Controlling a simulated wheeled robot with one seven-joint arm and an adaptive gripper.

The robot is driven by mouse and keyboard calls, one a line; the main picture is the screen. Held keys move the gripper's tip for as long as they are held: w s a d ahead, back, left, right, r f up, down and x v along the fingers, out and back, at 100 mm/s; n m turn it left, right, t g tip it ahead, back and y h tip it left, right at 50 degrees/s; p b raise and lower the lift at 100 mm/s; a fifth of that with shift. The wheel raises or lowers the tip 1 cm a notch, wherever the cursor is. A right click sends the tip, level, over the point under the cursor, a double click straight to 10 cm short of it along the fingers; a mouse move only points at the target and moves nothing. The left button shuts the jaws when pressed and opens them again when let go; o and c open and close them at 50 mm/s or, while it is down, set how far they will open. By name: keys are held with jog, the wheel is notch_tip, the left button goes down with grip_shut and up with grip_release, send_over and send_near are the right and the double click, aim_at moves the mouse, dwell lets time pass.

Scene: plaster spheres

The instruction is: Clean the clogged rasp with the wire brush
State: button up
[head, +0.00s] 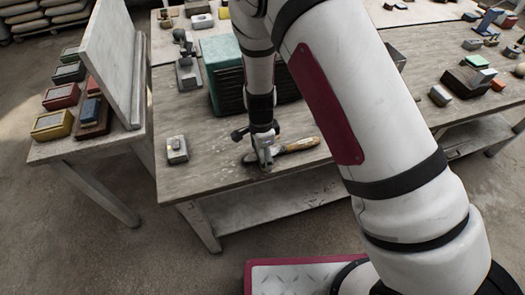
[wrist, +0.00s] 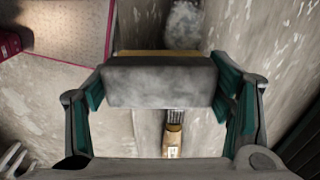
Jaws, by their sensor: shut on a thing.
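My gripper (head: 265,158) is low over the front of the wooden table. In the wrist view its two teal-padded fingers are shut on a grey, mottled block (wrist: 160,82) with a tan strip along its far edge. I cannot tell whether this block is the rasp or the wire brush. Below it in the wrist view is a tool with a tan handle (wrist: 173,142) and a dark, ridged part, half hidden by the block. In the head view a tan wooden handle (head: 299,145) lies just right of my gripper; the gripper hides part of that tool.
A small grey block (head: 177,150) stands left on the table (head: 205,178). A green-topped dark stack (head: 222,62) stands behind my gripper. A side bench (head: 100,145) at left holds coloured boxes and a leaning board (head: 110,55). The table's front edge is close to my gripper.

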jog(key=shift+w+a+b, duration=0.2)
jog(key=shift+w+b, duration=0.15)
jog(key=shift+w, duration=0.35)
jog(key=shift+w+a+b, duration=0.2)
jog(key=shift+w+b, duration=0.1)
jog(key=shift+w, duration=0.45)
jog(key=shift+w+a+b, duration=0.2)
jog(key=shift+w+b, duration=0.15)
jog(key=shift+w, duration=0.35)
jog(key=shift+s+d+r+p, duration=0.1)
jog(key=shift+s+p, duration=0.2)
jog(key=shift+s, duration=0.15)
jog(key=shift+s+d+r+p, duration=0.1)
jog(key=shift+s+p, duration=0.2)
jog(key=shift+s, duration=0.1)
jog(key=shift+s+d+f+p, duration=0.1)
jog(key=shift+s+d+p, duration=0.1)
jog(key=shift+s+p, duration=0.35)
jog(key=shift+s+d+p, duration=0.2)
jog(key=shift+s+p, duration=0.05)
jog(key=shift+s, duration=0.6)
jog(key=shift+w, duration=0.15)
jog(key=shift+w+a, duration=0.1)
jog(key=shift+w, duration=0.15)
jog(key=shift+w+a+r+b, duration=0.25)
jog(key=shift+w+r+b, duration=0.15)
jog(key=shift+w+r, duration=0.3)
